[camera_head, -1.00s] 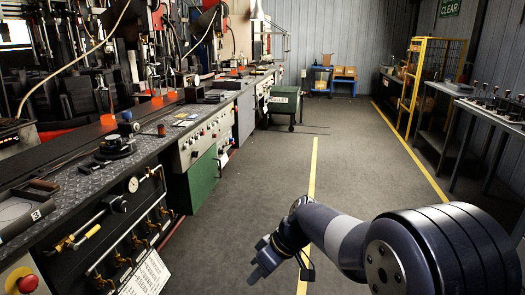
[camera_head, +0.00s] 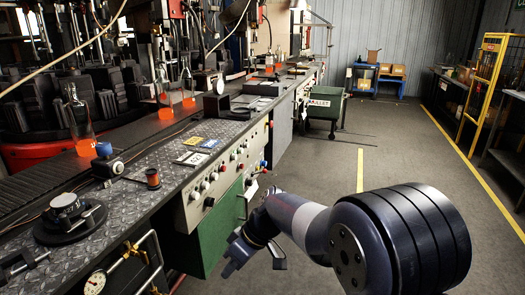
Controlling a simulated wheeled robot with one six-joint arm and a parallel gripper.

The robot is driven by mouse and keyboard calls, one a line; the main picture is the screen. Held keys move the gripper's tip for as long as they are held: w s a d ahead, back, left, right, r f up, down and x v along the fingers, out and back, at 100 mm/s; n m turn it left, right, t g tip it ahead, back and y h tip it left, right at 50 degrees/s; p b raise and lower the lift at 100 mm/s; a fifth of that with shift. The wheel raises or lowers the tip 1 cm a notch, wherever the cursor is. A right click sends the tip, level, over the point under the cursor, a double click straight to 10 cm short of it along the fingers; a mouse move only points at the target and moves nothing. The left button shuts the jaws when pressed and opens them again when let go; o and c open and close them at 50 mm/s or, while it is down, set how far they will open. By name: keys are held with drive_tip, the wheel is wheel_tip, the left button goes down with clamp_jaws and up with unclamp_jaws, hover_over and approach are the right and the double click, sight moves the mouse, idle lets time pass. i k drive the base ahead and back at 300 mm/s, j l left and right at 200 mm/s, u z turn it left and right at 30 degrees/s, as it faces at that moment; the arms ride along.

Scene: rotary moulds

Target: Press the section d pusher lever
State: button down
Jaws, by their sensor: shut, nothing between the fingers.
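The long machine bench (camera_head: 150,165) runs along the left. Its front carries a cream control panel (camera_head: 225,180) with several coloured buttons and knobs. I cannot tell which part, if any, is the section d pusher lever. Yellow-handled piping (camera_head: 130,254) with a gauge (camera_head: 95,283) shows at the lower left. My gripper (camera_head: 230,270) is shut and empty, pointing down and left. It appears in front of the green cabinet (camera_head: 222,225) below the panel, apparently over the aisle, touching nothing that I can see.
Glass bottles with orange-glowing bases (camera_head: 82,125) stand along the machine. A green cart (camera_head: 324,108) stands farther down. The grey aisle floor (camera_head: 380,150) is clear; a yellow rack (camera_head: 489,80) stands right.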

sight(264, 171)
drive_tip(key=i+z, duration=0.1)
drive_tip(key=i, duration=0.5)
drive_tip(key=i+j, duration=0.1)
drive_tip(key=i, duration=0.45)
drive_tip(key=i+j+z, duration=0.15)
drive_tip(key=i, duration=0.45)
drive_tip(key=i+j+z, duration=0.25)
drive_tip(key=i, duration=0.35)
drive_tip(key=l, duration=0.1)
